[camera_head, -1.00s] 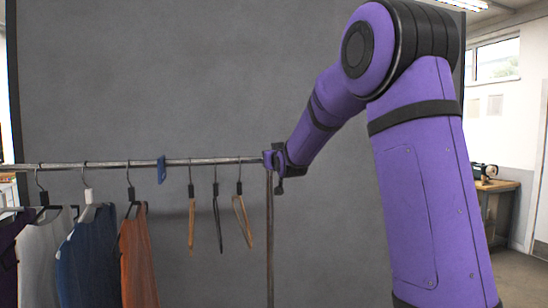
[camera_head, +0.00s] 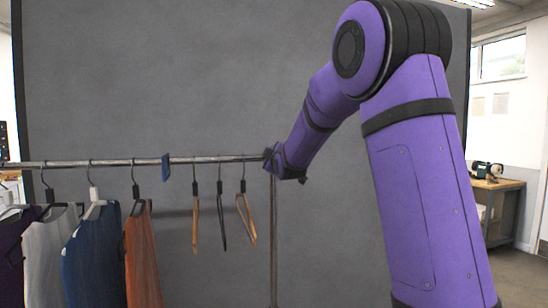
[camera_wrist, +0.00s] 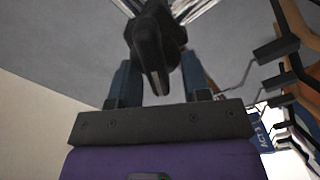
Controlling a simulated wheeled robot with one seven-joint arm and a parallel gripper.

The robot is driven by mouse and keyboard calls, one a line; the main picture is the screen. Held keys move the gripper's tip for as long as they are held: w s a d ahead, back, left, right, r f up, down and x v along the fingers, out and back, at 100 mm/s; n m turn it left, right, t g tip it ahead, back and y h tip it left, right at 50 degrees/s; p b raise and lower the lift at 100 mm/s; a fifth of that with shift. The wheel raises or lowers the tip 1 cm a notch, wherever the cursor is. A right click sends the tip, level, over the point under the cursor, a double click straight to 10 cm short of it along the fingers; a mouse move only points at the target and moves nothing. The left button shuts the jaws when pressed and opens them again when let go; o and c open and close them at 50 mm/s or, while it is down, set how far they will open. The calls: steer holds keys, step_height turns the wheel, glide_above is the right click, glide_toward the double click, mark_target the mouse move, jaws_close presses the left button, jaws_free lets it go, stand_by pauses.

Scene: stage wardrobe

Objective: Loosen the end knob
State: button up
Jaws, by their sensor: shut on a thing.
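The end knob (camera_wrist: 153,45) is a black knob at the right end of the clothes rail, large in the wrist view. My gripper (camera_wrist: 158,82) is shut on it, with one dark blue finger at each side. In the head view my gripper (camera_head: 269,160) is small and dark at the rail's right end, by the top of the upright post. It hides the knob there. The metal rail (camera_head: 225,158) runs level to the left from my gripper.
Three empty hangers (camera_head: 222,215) hang just left of the post (camera_head: 273,240). Several garments (camera_head: 93,255) hang further left. A blue tag (camera_head: 166,167) sits on the rail between them. A grey backdrop (camera_head: 200,80) stands behind. A workbench (camera_head: 497,185) is at the far right.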

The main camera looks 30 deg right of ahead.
steer(key=n, duration=0.3)
steer(key=f+n, duration=0.1)
steer(key=n, duration=0.1)
steer(key=shift+a+n, duration=0.15)
steer(key=shift+n, duration=0.25)
steer(key=shift+f, duration=0.1)
stand_by(0.3)
steer(key=o, duration=0.9)
steer(key=v, duration=1)
steer(key=shift+s+a, duration=0.1)
steer(key=shift+s, duration=0.3)
steer(key=s+a+f+m+g+y, duration=0.1)
steer(key=s+a+m+g, duration=0.3)
steer(key=s, duration=0.7)
steer(key=s+a+f+m+g+y, duration=0.2)
steer(key=s+a+f+m+g, duration=0.2)
steer(key=s, duration=0.8)
steer(key=s+a+f+m+g+y, duration=0.2)
steer(key=s+a+f+m+g, duration=0.1)
steer(key=s, duration=0.9)
steer(key=shift+a+m+g, duration=0.6)
steer(key=shift+a+m, duration=0.6)
steer(key=shift+m, duration=0.6)
